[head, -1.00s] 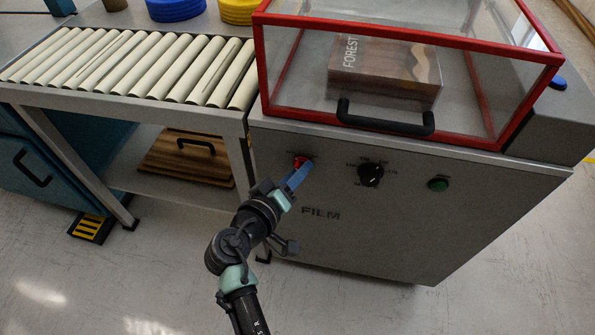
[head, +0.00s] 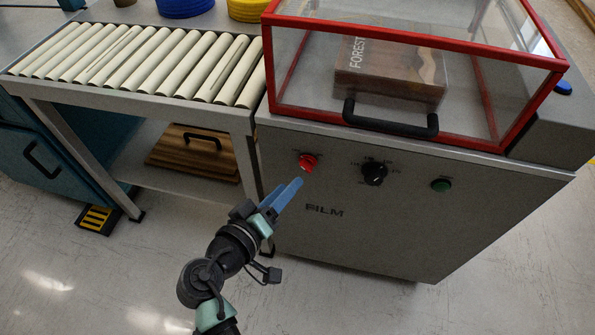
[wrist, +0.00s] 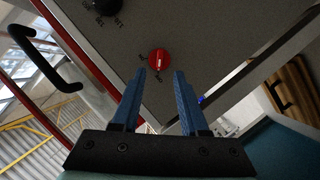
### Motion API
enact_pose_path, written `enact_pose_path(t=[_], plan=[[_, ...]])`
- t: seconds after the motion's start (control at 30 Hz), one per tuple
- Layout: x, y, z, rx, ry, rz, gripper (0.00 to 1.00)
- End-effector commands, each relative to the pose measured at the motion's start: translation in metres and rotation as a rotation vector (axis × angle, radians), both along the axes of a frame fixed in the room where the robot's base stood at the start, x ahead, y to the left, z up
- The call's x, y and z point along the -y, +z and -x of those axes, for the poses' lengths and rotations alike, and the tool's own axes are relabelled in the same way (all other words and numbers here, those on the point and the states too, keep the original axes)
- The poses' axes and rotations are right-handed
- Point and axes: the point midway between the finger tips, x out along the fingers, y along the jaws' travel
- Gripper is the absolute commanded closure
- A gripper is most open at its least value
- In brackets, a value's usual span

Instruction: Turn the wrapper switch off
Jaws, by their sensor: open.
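The wrapper's red rotary switch (head: 307,163) is on the left of the grey front panel (head: 400,225), under the red-framed hood. It also shows in the wrist view as a red knob (wrist: 158,60) with a pale pointer line across it, set at a slant. My gripper (head: 296,184), with two blue fingers, is just below and left of the switch in the head view, apart from it. In the wrist view the fingers (wrist: 160,78) are spread with nothing between them, and the knob lies beyond their tips. The lettering around the switch is too small to read.
A black dial (head: 374,173) and a green button (head: 441,185) sit right of the switch. The hood (head: 415,39) has a black handle (head: 390,119) and covers a box marked FOREST (head: 390,72). A roller conveyor (head: 140,62) stands at left. The floor in front is clear.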

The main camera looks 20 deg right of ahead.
Motion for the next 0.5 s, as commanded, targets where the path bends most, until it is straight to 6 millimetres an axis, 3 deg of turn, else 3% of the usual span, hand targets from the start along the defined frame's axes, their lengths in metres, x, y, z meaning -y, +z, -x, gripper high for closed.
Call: enact_pose_path(t=[0.2,0.5], plan=[[-0.031,0.012,0.025,0.000,0.003,0.000,0.56],[-0.042,0.015,0.035,0.000,-0.001,0.000,0.56]])
